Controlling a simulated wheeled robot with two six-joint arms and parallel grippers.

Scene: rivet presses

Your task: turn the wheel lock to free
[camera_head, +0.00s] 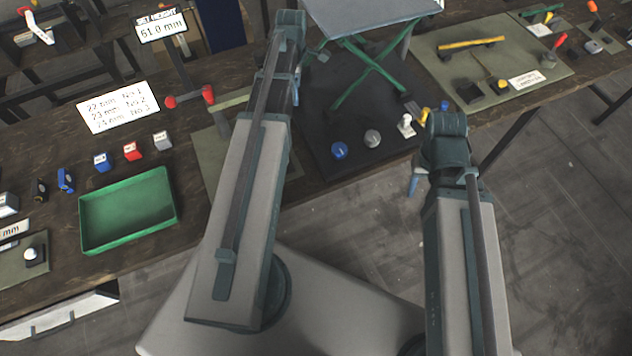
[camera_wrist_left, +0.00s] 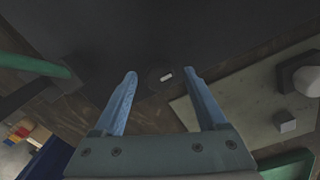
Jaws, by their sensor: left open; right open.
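My right gripper (camera_head: 413,184) shows only in part, in front of the plate's right edge, away from that piece.
A green-legged folding stand (camera_head: 362,75) with a grey top stands on the black plate. A blue knob (camera_head: 339,150), a grey knob (camera_head: 372,138) and a white piece (camera_head: 405,126) line its front. A green tray (camera_head: 127,210) and red-ended handle (camera_head: 190,98) are left.

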